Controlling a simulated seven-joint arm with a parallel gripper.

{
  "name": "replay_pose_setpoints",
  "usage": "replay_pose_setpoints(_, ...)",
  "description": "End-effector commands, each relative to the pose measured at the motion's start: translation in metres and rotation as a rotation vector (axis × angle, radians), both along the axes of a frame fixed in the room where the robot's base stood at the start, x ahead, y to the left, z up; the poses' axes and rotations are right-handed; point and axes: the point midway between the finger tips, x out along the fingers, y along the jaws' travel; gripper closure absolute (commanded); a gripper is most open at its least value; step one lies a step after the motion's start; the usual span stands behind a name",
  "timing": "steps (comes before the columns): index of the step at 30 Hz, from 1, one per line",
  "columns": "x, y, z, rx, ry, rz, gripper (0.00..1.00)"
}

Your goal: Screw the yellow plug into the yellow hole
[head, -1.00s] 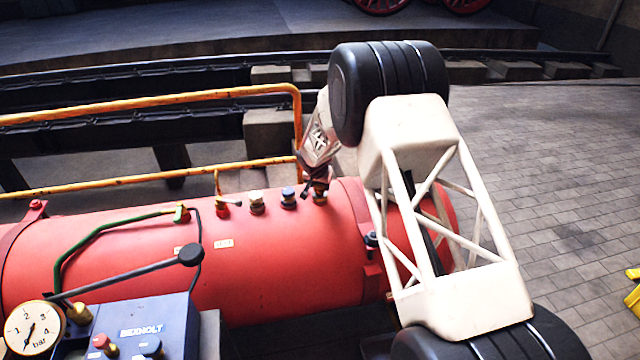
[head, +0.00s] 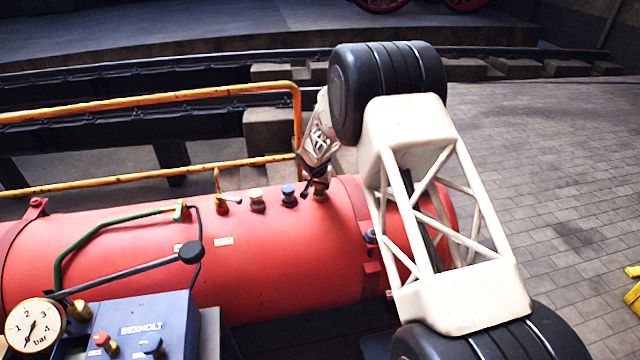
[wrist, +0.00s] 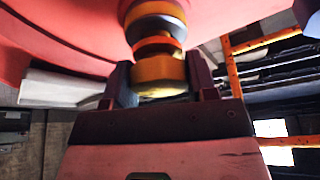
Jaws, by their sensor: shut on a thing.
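My gripper (wrist: 160,82) is shut on the yellow plug (wrist: 160,72), which sits between its two dark fingers in the wrist view. The plug is in line with a brass fitting (wrist: 152,12) on the red boiler, with an orange ring (wrist: 156,45) and a dark band between them. I cannot tell how deep the plug sits in the yellow hole, as the hole's mouth is hidden. In the head view my gripper (head: 317,183) is at the rightmost brass fitting (head: 320,194) on top of the boiler, and its fingers partly cover the plug.
The red boiler (head: 290,250) carries blue-topped (head: 289,198), white-topped (head: 257,202) and red (head: 221,207) fittings left of my gripper. A yellow rail (head: 150,98) stands close behind it. A blue box (head: 150,325), black-knobbed lever (head: 190,253) and gauge (head: 33,328) are at front left.

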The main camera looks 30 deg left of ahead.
Motion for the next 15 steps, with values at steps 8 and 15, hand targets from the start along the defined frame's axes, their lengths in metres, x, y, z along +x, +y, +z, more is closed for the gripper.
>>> replay_pose_setpoints(8,0.0003,0.0002,-0.0046,0.0,0.0,0.0,0.75)
replay_pose_setpoints(15,0.0004,0.0004,-0.0065,0.0,-0.001,0.0,0.75)
